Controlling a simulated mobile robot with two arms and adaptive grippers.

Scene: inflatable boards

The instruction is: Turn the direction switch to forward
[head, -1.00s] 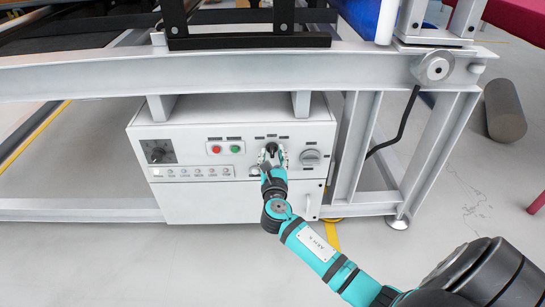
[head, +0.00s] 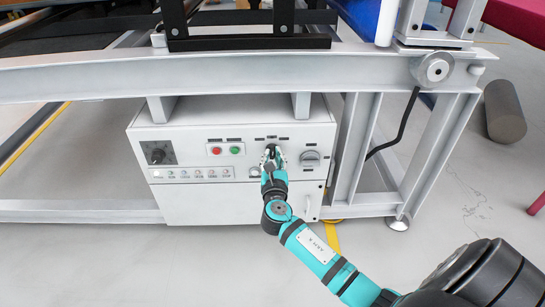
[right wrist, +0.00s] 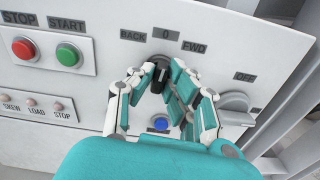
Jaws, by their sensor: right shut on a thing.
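The direction switch (right wrist: 159,67) is a black knob on the white control panel, under the labels BACK, 0 and FWD. It also shows in the head view (head: 270,148), mostly covered by the fingers. My right gripper (right wrist: 158,80) is shut on the knob, with one finger on each side of it. In the head view my right gripper (head: 271,157) reaches up to the panel from below. The fingers hide much of the knob, and I cannot tell exactly where it points. My left gripper is not in view.
A red stop button (right wrist: 24,48) and a green start button (right wrist: 68,55) sit left of the switch. A blue button (right wrist: 161,124) lies below it. A grey rotary switch (right wrist: 235,103) marked OFF is close on the right. A frame beam (head: 230,75) runs above the control box.

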